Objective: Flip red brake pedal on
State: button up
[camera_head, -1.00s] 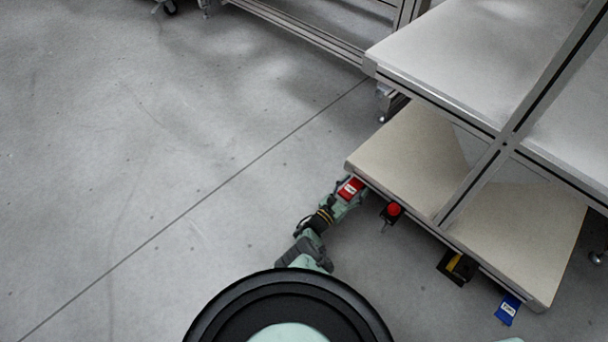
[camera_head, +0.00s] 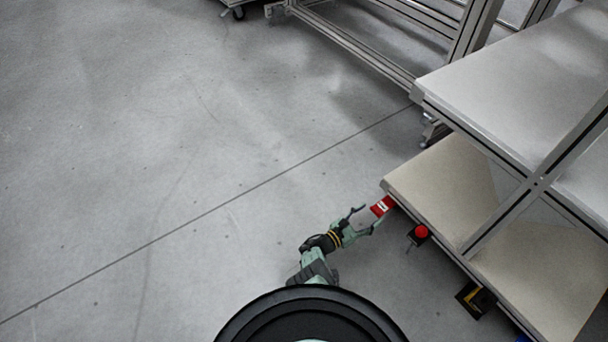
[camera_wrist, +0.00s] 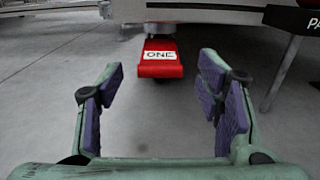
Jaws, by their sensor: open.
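The red brake pedal (camera_wrist: 161,58) carries a white label reading "ONE". In the wrist view it hangs below the edge of the shelf, ahead of my gripper (camera_wrist: 162,78) and centred between the fingers. In the head view the red pedal (camera_head: 382,206) sits under the left corner of the lower shelf. My gripper (camera_head: 366,217) is just to its left. The fingers, with purple pads, are spread wide and hold nothing.
A red round button (camera_head: 421,231) on a black box and a black-and-yellow part (camera_head: 475,298) are fixed along the same lower shelf (camera_head: 440,185) edge. The floor to the left is open.

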jog(key=w+a+r+m+y, duration=0.1)
jog(key=w+a+r+y, duration=0.1)
jog(key=a, duration=0.5)
jog(key=w+a+r+m+y, duration=0.2)
jog(key=w+a, duration=0.3)
jog(key=a, duration=0.3)
jog(key=w+a+r+m+y+p, duration=0.1)
jog(key=w+a, duration=0.3)
jog(key=a, duration=0.4)
jog(key=shift+r+m+t+y, duration=0.4)
jog(key=shift+y, duration=0.1)
